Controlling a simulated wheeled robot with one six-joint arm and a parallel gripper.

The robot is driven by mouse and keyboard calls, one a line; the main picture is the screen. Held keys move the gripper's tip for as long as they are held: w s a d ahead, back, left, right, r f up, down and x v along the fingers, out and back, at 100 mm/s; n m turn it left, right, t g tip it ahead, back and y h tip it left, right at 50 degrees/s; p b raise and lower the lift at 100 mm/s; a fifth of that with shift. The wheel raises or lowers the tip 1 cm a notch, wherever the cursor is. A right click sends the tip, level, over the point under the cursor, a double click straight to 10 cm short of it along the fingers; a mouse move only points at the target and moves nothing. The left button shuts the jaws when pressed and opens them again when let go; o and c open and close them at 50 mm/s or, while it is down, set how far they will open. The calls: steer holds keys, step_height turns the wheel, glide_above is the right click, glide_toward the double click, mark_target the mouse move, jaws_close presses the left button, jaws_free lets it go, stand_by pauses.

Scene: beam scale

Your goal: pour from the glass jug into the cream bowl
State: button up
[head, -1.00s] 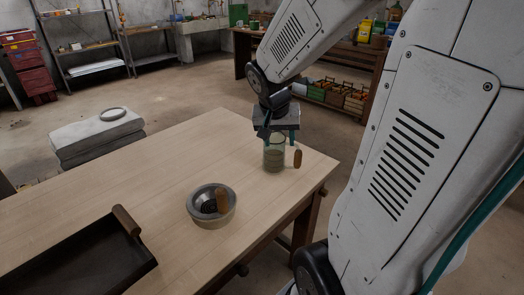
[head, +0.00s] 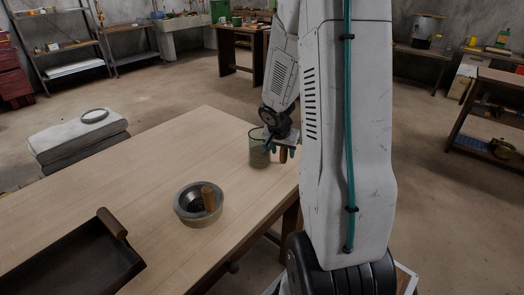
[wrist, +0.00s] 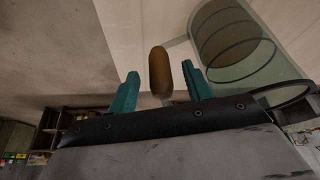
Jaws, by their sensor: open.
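The glass jug (head: 258,155) stands upright near the table's far right corner, with greenish-brown contents low inside. Its brown wooden handle (head: 283,156) is on its right side. My gripper (head: 279,150) is open at the handle. In the wrist view, the handle (wrist: 160,72) shows between the two teal fingers of my gripper (wrist: 161,82), with gaps on both sides. The jug (wrist: 232,42) is at the upper right there, partly cut off.
A dark tray (head: 75,262) with a wooden handle is on the wooden table (head: 150,165) at lower left. The tabletop between jug and bowl is clear. A grey block stack (head: 80,140) with a ring on top stands beyond the table's left edge.

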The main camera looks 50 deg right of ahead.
steer(key=shift+w+d+f, duration=0.1)
steer(key=shift+d+f, duration=0.1)
steer(key=shift+f, duration=0.4)
jaws_close()
steer(key=shift+r, duration=0.15)
